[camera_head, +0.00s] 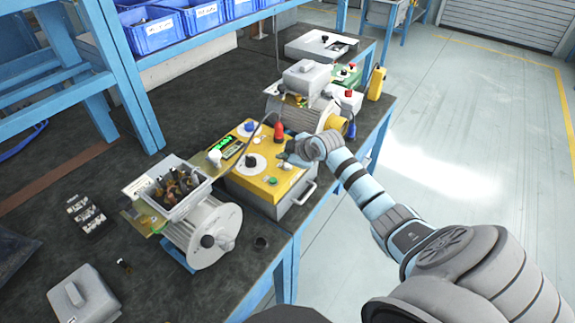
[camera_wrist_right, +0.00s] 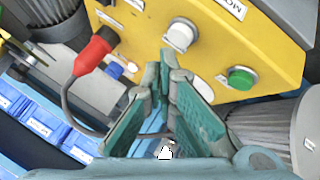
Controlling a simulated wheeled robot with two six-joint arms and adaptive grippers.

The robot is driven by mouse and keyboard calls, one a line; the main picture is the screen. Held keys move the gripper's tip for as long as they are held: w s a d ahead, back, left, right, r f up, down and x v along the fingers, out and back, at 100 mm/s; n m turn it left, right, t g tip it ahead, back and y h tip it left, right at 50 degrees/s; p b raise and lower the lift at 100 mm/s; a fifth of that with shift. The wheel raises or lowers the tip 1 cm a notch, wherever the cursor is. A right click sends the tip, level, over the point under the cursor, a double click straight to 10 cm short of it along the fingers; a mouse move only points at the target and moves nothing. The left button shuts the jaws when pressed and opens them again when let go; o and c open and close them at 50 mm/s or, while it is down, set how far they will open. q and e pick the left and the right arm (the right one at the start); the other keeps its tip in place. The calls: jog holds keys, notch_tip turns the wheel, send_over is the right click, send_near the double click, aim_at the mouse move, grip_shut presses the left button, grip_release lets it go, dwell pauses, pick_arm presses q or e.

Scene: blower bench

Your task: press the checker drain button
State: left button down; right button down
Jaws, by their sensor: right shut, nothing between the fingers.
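The checker is a box with a yellow top (camera_head: 240,181) on the bench, and its yellow panel fills the top of the wrist view (camera_wrist_right: 215,55). A grey-white round button (camera_wrist_right: 181,35), a green button (camera_wrist_right: 241,78) and a blue button (camera_wrist_right: 115,69) show on the panel. I cannot read which is the drain button. A red plug (camera_wrist_right: 93,52) with a dark cable sits beside the blue one. My right gripper (camera_head: 287,157) is shut and empty over the checker's right side. Its fingertips (camera_wrist_right: 172,66) lie just below the grey-white button in the picture; contact cannot be told. My left gripper is out of view.
A blower motor (camera_head: 207,232) with an open terminal box stands left of the checker, and another (camera_head: 300,112) behind it. Blue bins (camera_head: 153,32) sit on the shelf.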

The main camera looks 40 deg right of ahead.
aim_at(286, 167)
jog(key=shift+f, duration=0.1)
dwell(0.7)
jog(key=shift+f, duration=0.35)
jog(key=shift+f+b, duration=0.35)
jog(key=shift+f, duration=0.05)
dwell(0.6)
jog(key=shift+r, duration=0.15)
dwell(0.6)
jog(key=shift+r+p, duration=0.7)
jog(key=shift+p, duration=0.2)
notch_tip(286, 167, up, 5)
jog(key=p, duration=0.5)
jog(key=shift+r, duration=0.15)
